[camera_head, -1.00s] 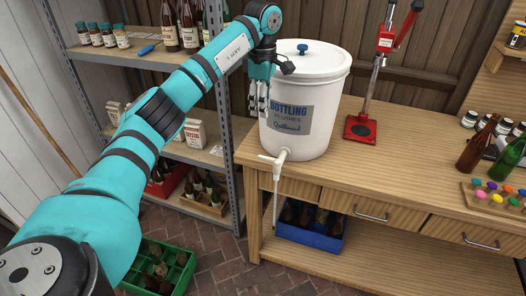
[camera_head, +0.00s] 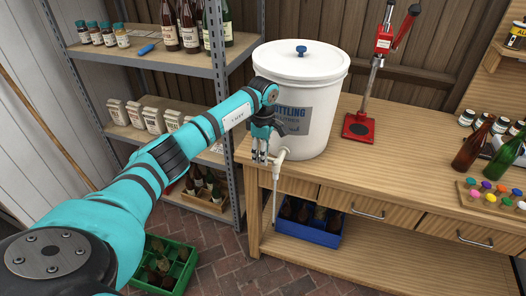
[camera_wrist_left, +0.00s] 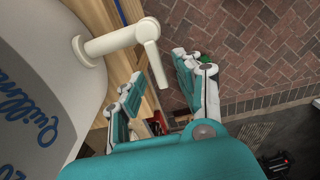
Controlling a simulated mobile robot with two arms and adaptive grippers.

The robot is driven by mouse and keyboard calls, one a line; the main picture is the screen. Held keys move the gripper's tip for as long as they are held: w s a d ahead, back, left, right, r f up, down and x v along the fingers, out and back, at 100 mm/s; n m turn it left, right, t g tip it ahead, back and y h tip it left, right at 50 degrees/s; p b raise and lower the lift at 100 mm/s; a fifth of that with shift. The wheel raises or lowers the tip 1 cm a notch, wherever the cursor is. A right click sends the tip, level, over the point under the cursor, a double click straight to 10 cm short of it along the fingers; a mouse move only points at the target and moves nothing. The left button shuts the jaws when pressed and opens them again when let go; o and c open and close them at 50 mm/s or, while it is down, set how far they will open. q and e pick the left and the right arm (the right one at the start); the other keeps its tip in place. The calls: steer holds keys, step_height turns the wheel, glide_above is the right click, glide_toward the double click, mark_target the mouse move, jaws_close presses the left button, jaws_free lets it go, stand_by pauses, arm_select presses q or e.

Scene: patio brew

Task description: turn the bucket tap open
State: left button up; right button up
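The white bottling bucket (camera_head: 303,75) with a blue-knobbed lid stands on the workbench. Its white tap (camera_head: 281,158) sticks out low on the bucket's front, with a thin tube hanging below it. My left gripper (camera_head: 260,157) is just left of the tap in the head view and appears apart from it. In the left wrist view the gripper (camera_wrist_left: 157,95) has its fingers spread, with nothing between the tips. There the tap (camera_wrist_left: 135,40) lies just beyond the fingers, its spout end pointing toward the gap between them. My right gripper is in neither view.
A red capper (camera_head: 360,127) stands right of the bucket on the workbench (camera_head: 400,150). Brown and green bottles (camera_head: 472,146) and colored caps are further right. A metal shelf (camera_head: 232,190) with bottles and boxes is at left. A green crate (camera_head: 160,285) is on the brick floor.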

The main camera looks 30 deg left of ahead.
arm_select(q)
steer(key=shift+f, duration=0.15)
jaws_close()
